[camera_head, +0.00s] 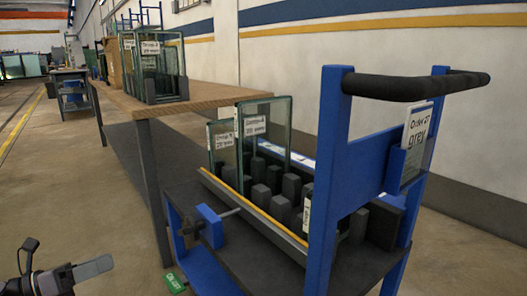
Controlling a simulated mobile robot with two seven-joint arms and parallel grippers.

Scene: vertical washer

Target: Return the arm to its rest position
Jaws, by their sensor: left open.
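My left gripper (62,268) shows at the lower left corner of the head view, low in front of the concrete floor. It is open, and nothing shows between its fingers. The cart and the table are to its right, and it touches neither. The frame's edge cuts off the rest of the left arm. My right gripper is not in view.
A blue cart (333,165) with a black handle stands at the right. It holds labelled glass panes (265,140) among dark blocks. A wooden table (200,98) with more glass stands behind. The floor (70,190) at the left is clear.

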